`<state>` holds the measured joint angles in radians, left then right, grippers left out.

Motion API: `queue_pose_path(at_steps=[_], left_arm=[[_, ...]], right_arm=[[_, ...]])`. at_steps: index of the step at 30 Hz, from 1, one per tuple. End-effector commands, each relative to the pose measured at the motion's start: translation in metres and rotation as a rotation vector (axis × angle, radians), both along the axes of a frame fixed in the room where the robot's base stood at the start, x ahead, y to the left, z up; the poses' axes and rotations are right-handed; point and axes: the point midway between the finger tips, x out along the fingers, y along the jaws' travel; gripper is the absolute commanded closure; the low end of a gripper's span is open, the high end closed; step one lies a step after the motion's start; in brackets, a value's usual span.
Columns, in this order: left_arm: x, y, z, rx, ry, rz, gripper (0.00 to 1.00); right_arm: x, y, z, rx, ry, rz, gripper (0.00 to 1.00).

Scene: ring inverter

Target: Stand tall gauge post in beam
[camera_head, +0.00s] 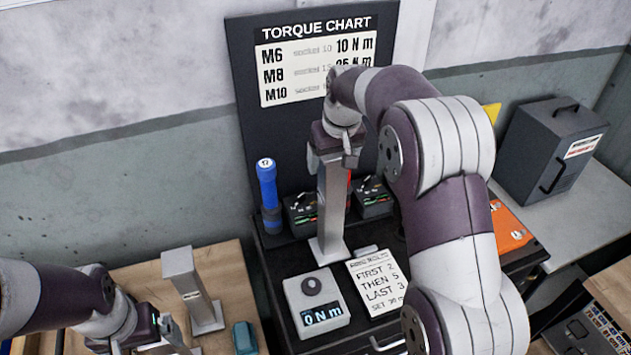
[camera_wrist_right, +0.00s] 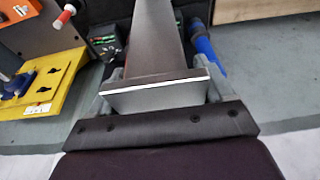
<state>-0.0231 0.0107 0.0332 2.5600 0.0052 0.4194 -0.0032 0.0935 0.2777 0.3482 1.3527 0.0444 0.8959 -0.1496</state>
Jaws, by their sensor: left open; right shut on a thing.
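The tall grey gauge post (camera_head: 331,210) stands upright with its flat base plate over the dark bench top, between the tool boxes and the note card. Whether the base touches the bench is hard to tell. My right gripper (camera_head: 335,156) is shut on the post's upper end. The right wrist view shows the post (camera_wrist_right: 155,62) between the two fingers of my right gripper (camera_wrist_right: 160,90). A shorter-looking grey post (camera_head: 190,290) with a base plate stands on the wooden table at left. My left gripper (camera_head: 150,340) is open, low at the left, apart from that post. No beam can be made out.
A blue torch-like tool (camera_head: 268,195) and dark boxes (camera_head: 300,208) stand behind the post. A torque display (camera_head: 316,303) and a note card (camera_head: 377,282) lie in front. A blue-green block (camera_head: 244,338) sits on the wooden table. My right arm hides the bench's right side.

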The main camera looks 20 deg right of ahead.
Motion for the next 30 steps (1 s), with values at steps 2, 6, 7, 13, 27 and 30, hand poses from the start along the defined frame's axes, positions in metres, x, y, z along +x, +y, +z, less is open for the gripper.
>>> queue_pose_path(at_steps=[2,6,7,13,27,30], left_arm=[[0.000,0.000,0.013,0.000,0.000,0.000,0.00],[0.000,0.000,0.019,0.000,0.000,0.000,0.00],[0.000,0.000,0.020,0.000,0.000,0.000,0.00],[0.000,0.000,0.030,0.000,0.000,0.000,0.00],[0.000,0.000,0.036,0.000,0.000,0.000,0.00],[0.000,0.000,0.035,0.000,0.000,0.000,0.00]], right_arm=[[0.009,0.013,-0.002,-0.001,-0.001,0.004,0.99],[0.020,0.030,-0.016,-0.001,-0.002,0.003,0.99],[0.022,0.032,-0.018,0.000,-0.002,0.002,0.99],[0.024,0.037,-0.036,-0.001,0.001,0.000,0.99],[0.025,0.036,-0.066,-0.001,-0.005,0.000,0.99],[0.024,0.036,-0.069,-0.001,-0.002,0.000,0.13]])
